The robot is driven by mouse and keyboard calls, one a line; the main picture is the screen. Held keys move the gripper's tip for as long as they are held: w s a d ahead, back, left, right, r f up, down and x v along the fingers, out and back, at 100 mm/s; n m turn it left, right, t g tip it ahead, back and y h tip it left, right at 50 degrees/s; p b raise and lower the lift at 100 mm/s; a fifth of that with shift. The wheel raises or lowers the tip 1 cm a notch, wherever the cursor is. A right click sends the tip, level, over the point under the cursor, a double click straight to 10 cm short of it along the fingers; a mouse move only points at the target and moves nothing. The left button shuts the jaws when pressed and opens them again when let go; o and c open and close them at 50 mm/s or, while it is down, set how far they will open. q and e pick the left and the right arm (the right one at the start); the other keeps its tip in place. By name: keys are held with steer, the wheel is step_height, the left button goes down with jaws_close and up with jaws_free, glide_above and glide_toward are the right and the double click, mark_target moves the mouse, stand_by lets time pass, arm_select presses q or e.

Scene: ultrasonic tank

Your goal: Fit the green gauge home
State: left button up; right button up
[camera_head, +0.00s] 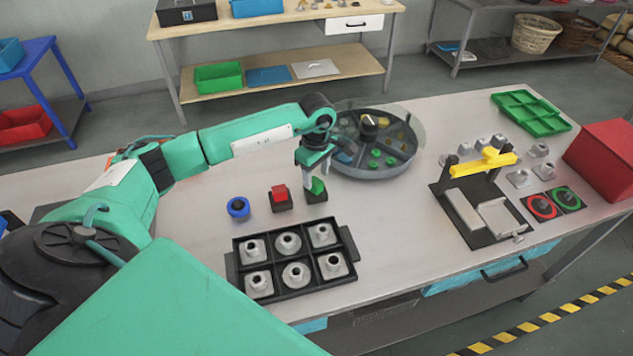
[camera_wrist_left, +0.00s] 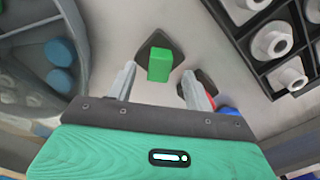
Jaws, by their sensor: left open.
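The green gauge (camera_head: 318,186) is a small green block on a dark base, right of the red one on the bench. In the left wrist view the green block (camera_wrist_left: 158,65) stands on a dark, pointed base (camera_wrist_left: 158,40). I cannot tell how deep it sits. My left gripper (camera_head: 314,174) is open right at the green gauge and partly covers it in the head view. In the left wrist view its two fingers (camera_wrist_left: 158,87) are spread, with the green block ahead between them and a gap on both sides. My right gripper is not in view.
A red block (camera_head: 279,194) on a dark base and a blue ring (camera_head: 238,207) stand to the left. A black tray (camera_head: 344,277) with several metal parts lies in front. A round sectioned tank (camera_head: 398,168) stands behind. A yellow-barred fixture (camera_head: 449,201) stands right; bare bench lies between.

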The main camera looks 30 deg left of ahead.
arm_select(q)
step_height(320, 180, up, 11)
steer(key=b, duration=0.2)
steer(key=shift+f+b, duration=0.15)
steer(key=shift+b, duration=0.25)
